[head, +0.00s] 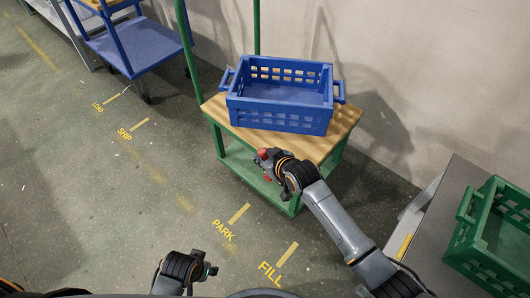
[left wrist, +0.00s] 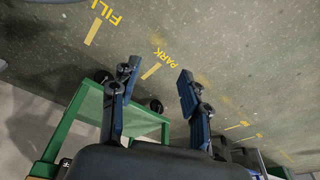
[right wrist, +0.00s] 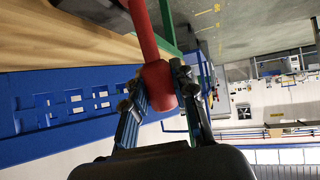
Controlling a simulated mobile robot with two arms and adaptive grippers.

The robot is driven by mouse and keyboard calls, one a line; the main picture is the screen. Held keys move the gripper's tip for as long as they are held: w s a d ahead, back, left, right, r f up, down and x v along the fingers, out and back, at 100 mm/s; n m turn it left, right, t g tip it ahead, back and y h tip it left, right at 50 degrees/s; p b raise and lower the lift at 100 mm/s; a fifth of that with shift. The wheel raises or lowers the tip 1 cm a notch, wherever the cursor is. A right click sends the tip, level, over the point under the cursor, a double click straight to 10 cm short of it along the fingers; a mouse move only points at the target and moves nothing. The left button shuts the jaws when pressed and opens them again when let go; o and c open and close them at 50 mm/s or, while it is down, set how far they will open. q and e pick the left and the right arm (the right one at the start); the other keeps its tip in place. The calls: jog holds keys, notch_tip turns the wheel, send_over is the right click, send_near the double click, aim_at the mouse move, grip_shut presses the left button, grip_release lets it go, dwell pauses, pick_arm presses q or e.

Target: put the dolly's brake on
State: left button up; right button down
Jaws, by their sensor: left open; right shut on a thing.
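The dolly (head: 345,122) is a green-framed cart with a wooden top, standing against the wall beside the PARK mark. A blue crate (head: 280,117) sits on it. The red brake lever (right wrist: 146,35) ends in a thick red grip; in the head view only a bit of red (head: 264,153) shows at the dolly's near edge. My right gripper (right wrist: 162,88) is shut on that red grip. My left gripper (head: 208,270) is low at the bottom of the head view, away from the dolly. In the left wrist view, my left gripper (left wrist: 157,82) is open and empty.
A grey bench with a green crate (head: 495,240) stands at the right. A blue cart (head: 135,48) is at the back left. Yellow floor marks PARK (head: 223,230) and FILL (head: 270,274) lie in front. The floor to the left is clear.

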jog(key=shift+w+a+f+g+h+p, duration=0.1)
jog(key=shift+w+a+g+h+p, duration=0.3)
jog(key=shift+p, duration=0.6)
pick_arm(q)
jog(key=s+f, duration=0.4)
jog(key=f, duration=0.4)
jog(key=shift+s+a+g, duration=0.3)
pick_arm(e)
jog(key=shift+a, duration=0.1)
pick_arm(q)
jog(key=shift+f, duration=0.1)
pick_arm(e)
jog(key=c, duration=1.1)
grip_release()
jog(key=shift+f, duration=0.15)
jog(key=shift+o, duration=0.2)
pick_arm(q)
jog(key=shift+w, duration=0.1)
pick_arm(e)
jog(key=v, duration=1.2)
jog(key=shift+a, duration=0.15)
